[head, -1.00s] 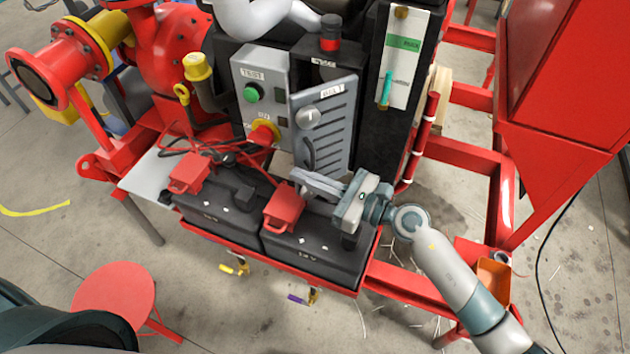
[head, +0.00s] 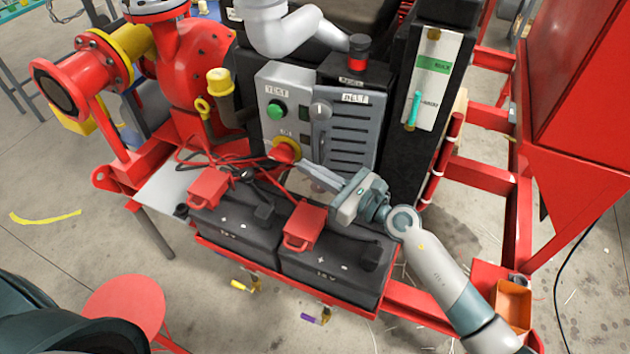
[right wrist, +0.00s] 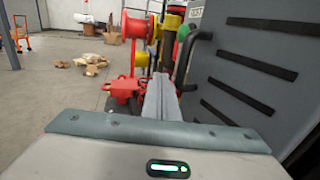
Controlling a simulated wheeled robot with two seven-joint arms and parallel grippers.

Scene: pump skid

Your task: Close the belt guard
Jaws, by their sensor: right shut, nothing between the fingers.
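The belt guard (head: 355,128) is a grey slatted panel labelled BELT, right of the grey control box. It looks nearly in line with the box; I cannot tell if it is fully flush. In the right wrist view the guard (right wrist: 245,65) fills the right side, with a dark curved handle (right wrist: 188,60) close beside the shut fingers (right wrist: 158,98). Contact is unclear. My left gripper is out of view.
The control box (head: 285,85) carries a green button and a red-and-yellow knob (head: 287,150). Two black batteries (head: 335,265) with red terminal covers lie below my right gripper. Red cables (head: 215,160) run at the left.

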